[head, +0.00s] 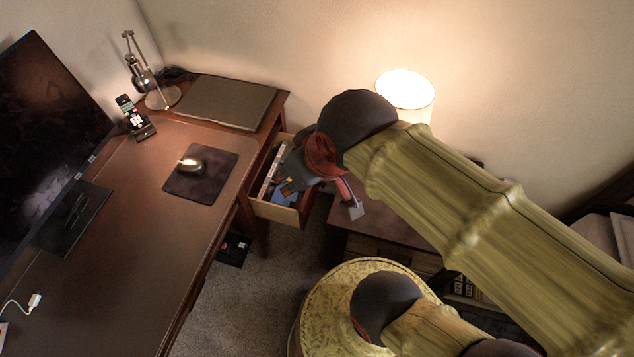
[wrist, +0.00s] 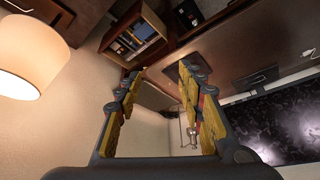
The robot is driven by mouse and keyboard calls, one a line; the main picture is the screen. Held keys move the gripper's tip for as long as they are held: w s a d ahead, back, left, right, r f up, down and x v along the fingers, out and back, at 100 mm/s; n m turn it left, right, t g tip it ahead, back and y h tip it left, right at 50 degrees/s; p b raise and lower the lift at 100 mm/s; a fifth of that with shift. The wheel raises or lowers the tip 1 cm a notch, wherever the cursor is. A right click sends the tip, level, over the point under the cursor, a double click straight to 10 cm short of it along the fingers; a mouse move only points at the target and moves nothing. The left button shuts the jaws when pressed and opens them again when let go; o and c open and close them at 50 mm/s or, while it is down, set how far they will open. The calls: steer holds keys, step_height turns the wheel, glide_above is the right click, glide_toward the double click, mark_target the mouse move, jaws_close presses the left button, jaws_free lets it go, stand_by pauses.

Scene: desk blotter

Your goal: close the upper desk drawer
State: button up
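The desk drawer (head: 275,212) stands pulled out from the right side of the brown desk (head: 130,230), with papers and small items inside. It also shows in the wrist view (wrist: 160,17), at the top. Whether it is the upper one is not clear from the frames. My gripper shows in the wrist view (wrist: 162,74) with its yellow-padded fingers spread apart and nothing between them. In the head view my wrist and gripper are over or beside the drawer's right part, hiding some of it. I cannot tell whether they touch it.
A mouse (head: 190,164) lies on a dark pad (head: 208,187) on the desk. A monitor (head: 45,130), phone dock (head: 136,120) and desk lamp (head: 142,78) stand farther left. A lit lamp (head: 405,92) and a dark nightstand (head: 380,222) are right of the drawer. Carpet (head: 245,300) lies between.

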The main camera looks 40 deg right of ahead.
steer(key=shift+c, duration=0.6)
